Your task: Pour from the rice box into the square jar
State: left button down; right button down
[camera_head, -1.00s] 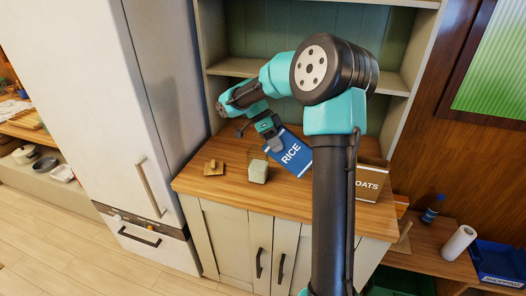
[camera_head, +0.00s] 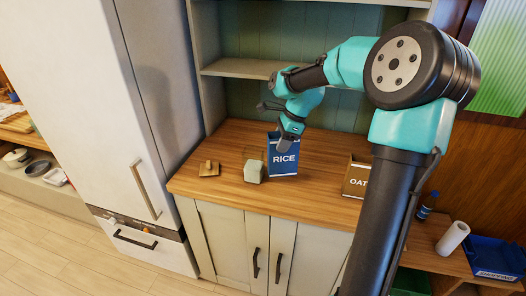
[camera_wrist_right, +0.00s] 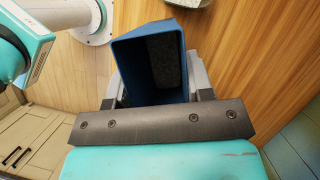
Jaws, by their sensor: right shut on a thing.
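The rice box (camera_head: 284,158) is blue with a white RICE label and stands upright, just right of the square jar. The square jar (camera_head: 252,156) is clear and stands on the counter with pale contents in its lower part. My right gripper (camera_head: 284,142) is shut on the rice box, its fingers on either side. In the right wrist view, the box (camera_wrist_right: 122,70) shows its open top and a dark, speckled inside. I cannot tell how much rice is left in it, or whether its base touches the counter. My left gripper is out of view.
A wooden lid with a knob (camera_head: 208,169) lies left of the jar. A brown oats box (camera_head: 356,179) stands to the right on the wooden counter (camera_head: 310,198). A shelf (camera_head: 240,68) is behind. The tall white fridge (camera_head: 95,110) is at left.

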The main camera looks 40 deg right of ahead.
dwell(0.4)
jog(key=shift+r, duration=0.1)
jog(key=shift+r, duration=1.4)
jog(key=shift+s, duration=0.1)
